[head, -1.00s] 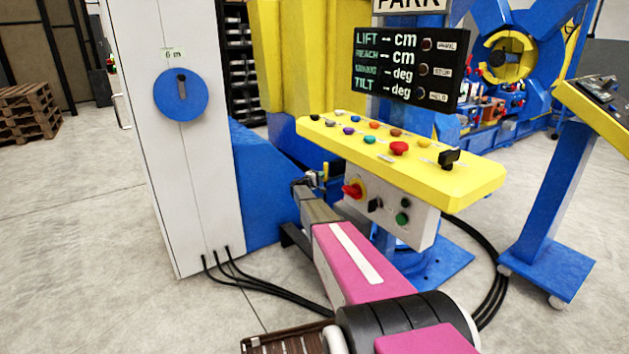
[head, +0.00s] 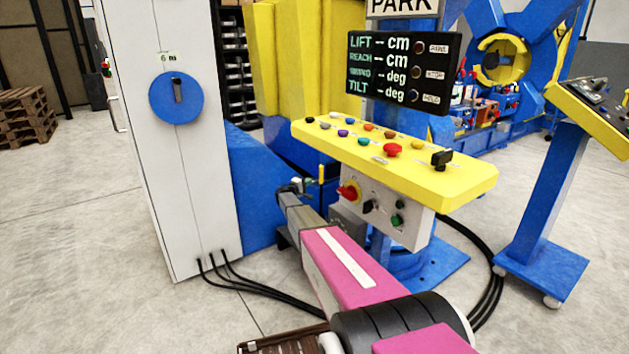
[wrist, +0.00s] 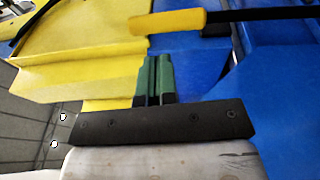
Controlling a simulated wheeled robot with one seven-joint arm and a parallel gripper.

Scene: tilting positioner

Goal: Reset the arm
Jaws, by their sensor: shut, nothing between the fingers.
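My gripper shows in the wrist view (wrist: 153,75), its green fingers together with nothing between them. A yellow handle (wrist: 168,21) on a black rod lies just beyond the fingertips, apart from them in the picture; the exact gap is unclear. In the head view my arm reaches toward a small yellow-handled lever (head: 321,167) beside the blue machine base, and the fingers there are too small to make out. The yellow console (head: 450,178) carries several coloured buttons, a red mushroom button (head: 392,150) and a black lever (head: 441,159). The display (head: 402,73) shows dashes for lift, reach and tilt.
Below the console, a grey box (head: 410,232) bears a red-and-yellow rotary switch (head: 348,191), a black selector and buttons. A white cabinet (head: 155,150) with a blue dial stands left. Black cables (head: 265,301) cross the floor. A second console stand (head: 545,205) is right.

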